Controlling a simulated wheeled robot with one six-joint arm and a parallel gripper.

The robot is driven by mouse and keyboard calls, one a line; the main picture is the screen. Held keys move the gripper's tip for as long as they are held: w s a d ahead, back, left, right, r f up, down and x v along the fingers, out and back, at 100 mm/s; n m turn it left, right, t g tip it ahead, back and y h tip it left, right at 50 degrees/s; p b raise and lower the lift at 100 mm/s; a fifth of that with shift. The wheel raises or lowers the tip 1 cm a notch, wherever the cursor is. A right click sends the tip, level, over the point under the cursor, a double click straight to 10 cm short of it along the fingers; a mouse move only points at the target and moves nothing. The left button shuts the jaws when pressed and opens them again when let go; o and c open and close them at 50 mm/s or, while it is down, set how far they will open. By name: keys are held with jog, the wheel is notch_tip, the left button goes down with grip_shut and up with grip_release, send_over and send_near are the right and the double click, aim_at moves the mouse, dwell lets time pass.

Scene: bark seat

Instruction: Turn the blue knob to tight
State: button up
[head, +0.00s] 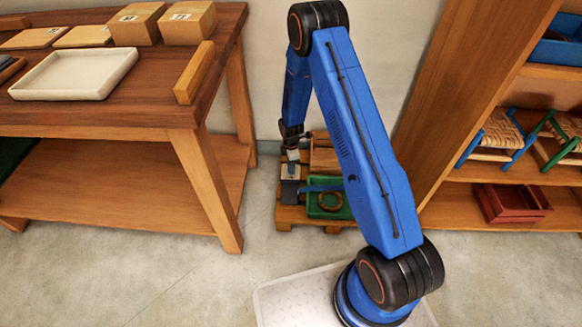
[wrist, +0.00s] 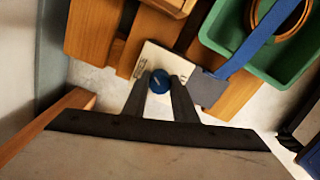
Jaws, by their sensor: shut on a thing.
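The blue knob (wrist: 159,82) shows in the wrist view between the two fingertips of my gripper (wrist: 160,84). The fingers are shut on it from both sides. The knob sits on a pale plate (wrist: 152,59) with small dark markings, which are too blurred to read. In the head view my gripper (head: 290,172) reaches down to the low wooden pallet, and the knob is too small or hidden to make out there. I cannot tell which way the knob is turned.
A green tray (wrist: 225,27) with a brown ring (wrist: 290,20) and a blue strap (wrist: 258,40) lies beside the plate on the wooden pallet (head: 288,214). A workbench (head: 140,117) stands left, a shelf (head: 470,197) right. The floor in front is clear.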

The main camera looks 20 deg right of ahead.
jog(key=m, duration=1.4)
jog(key=shift+m, duration=0.4)
jog(key=m, duration=0.3)
jog(key=shift+a+m, duration=0.1)
jog(key=shift+m, duration=0.2)
jog(key=m, duration=0.3)
jog(key=shift+m, duration=0.3)
jog(key=m, duration=0.6)
jog(key=shift+m, duration=0.4)
jog(key=o, duration=1)
